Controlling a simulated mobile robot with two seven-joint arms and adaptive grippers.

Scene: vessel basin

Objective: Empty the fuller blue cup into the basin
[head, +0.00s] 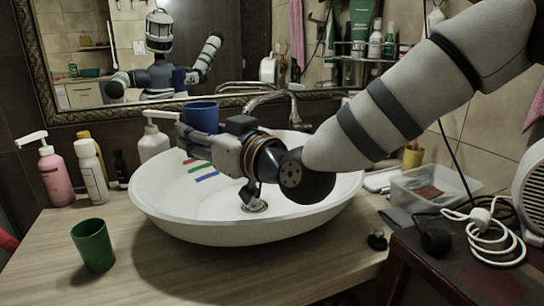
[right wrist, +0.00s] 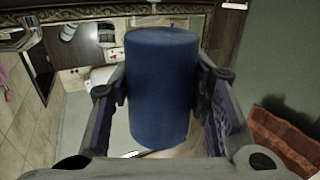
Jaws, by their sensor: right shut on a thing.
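My right gripper (head: 197,135) is shut on a blue cup (head: 201,115). It holds the cup above the far left part of the white basin (head: 245,236), and the cup looks upright. In the right wrist view the blue cup (right wrist: 161,90) sits between the two fingers of the gripper (right wrist: 161,105). The cup's contents are hidden. I see only this one blue cup directly. Red, green and blue marks (head: 206,177) show on the basin's inner left side, above the drain (head: 254,206). My left gripper is not directly in view.
A green cup (head: 93,246) stands on the wooden counter at the front left. Pump bottles (head: 54,175) stand behind it at the left. The faucet (head: 285,100) rises behind the basin. A clear plastic box (head: 421,190) and a white cable (head: 484,232) lie at the right.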

